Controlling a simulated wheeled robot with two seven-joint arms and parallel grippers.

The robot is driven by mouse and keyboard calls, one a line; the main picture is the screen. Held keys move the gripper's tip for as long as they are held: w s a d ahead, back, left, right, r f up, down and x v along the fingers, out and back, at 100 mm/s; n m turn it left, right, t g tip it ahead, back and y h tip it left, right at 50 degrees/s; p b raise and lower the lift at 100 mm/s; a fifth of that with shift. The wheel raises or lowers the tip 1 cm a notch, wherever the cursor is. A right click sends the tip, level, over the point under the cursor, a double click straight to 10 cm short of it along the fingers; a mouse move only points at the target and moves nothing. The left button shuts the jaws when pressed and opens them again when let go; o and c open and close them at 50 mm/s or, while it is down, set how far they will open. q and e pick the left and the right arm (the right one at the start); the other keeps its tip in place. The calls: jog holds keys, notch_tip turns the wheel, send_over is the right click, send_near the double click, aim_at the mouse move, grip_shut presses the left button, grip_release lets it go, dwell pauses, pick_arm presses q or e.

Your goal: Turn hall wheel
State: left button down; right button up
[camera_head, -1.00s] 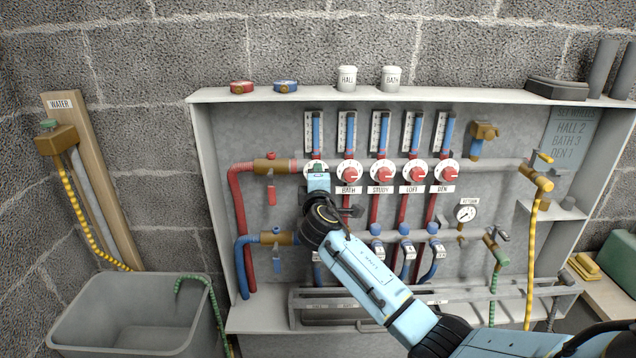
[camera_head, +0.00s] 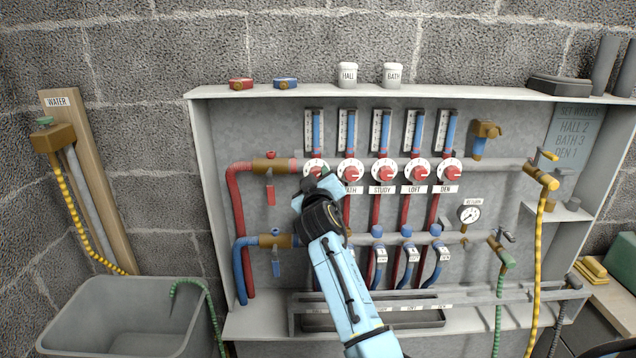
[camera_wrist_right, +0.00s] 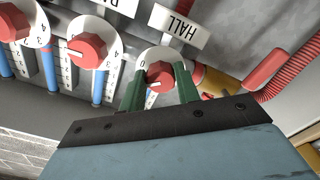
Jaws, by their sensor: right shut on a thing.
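The hall wheel (camera_head: 315,167) is the leftmost red knob on a white numbered dial in the manifold cabinet. In the right wrist view the hall wheel (camera_wrist_right: 158,73) shows upside down below its HALL label (camera_wrist_right: 180,24). My right gripper (camera_head: 319,174) reaches up to it from below. In the wrist view the green fingers of my right gripper (camera_wrist_right: 160,82) stand on either side of the red knob, shut on it. The HALL label is hidden behind my gripper in the head view. My left gripper is not in view.
More red wheels stand to the right, the bath wheel (camera_head: 350,172) closest. A settings board (camera_head: 574,125) reads HALL 2, BATH 3, DEN 1. A rail (camera_head: 420,297) crosses low in front.

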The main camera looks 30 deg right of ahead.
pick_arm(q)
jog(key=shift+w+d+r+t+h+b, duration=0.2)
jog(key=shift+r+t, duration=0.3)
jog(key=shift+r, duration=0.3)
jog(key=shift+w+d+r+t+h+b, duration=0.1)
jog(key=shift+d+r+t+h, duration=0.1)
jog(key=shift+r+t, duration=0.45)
pick_arm(e)
jog(key=shift+a+f+m, duration=0.1)
jog(key=shift+a+m, duration=0.05)
jog(key=shift+m, duration=3.45)
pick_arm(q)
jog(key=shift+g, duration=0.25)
pick_arm(e)
jog(key=o, duration=1)
